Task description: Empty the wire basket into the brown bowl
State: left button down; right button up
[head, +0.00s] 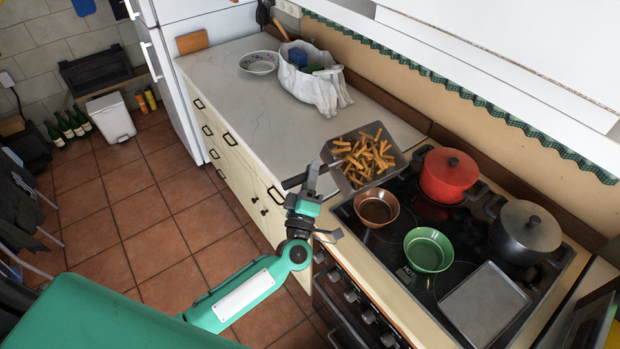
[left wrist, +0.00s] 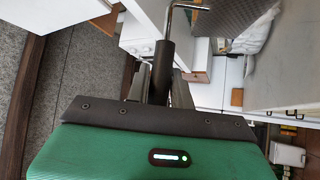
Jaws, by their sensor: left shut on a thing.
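The wire basket (head: 337,172) is a grey mesh basket full of golden fries (head: 364,158). It is at the counter's edge beside the stove, just behind the brown bowl. My left gripper (head: 308,190) is shut on its dark handle; the handle (left wrist: 163,72) stands between the fingers in the left wrist view, with part of the mesh behind. The brown bowl (head: 377,208) is on the near left of the hob, and its inside looks empty. I cannot tell whether the basket touches the counter. My right gripper is not in view.
A green bowl (head: 429,250), a red pot (head: 448,175), a grey pot (head: 525,233) and a flat tray (head: 485,304) crowd the hob. A white cloth-lined container (head: 315,85) and a patterned bowl (head: 259,63) stand farther back. The middle counter (head: 260,120) is clear.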

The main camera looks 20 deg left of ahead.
pick_arm(q)
jog(key=s+d+m+h+b, duration=0.2)
jog(key=m+h+b, duration=0.5)
jog(key=m+h, duration=0.1)
jog(key=s+d+f+m+t+h+b, duration=0.1)
jog(key=s+d+m+h+b, duration=0.1)
jog(key=m+h+b, duration=0.5)
jog(key=d+m+h, duration=0.1)
jog(key=m, duration=0.2)
jog(key=shift+s+f+b, duration=0.15)
jog(key=shift+s+b, duration=0.2)
jog(key=shift+d+m+h, duration=0.1)
jog(key=shift+m+h, duration=0.2)
jog(key=shift+h, duration=0.1)
dwell(0.5)
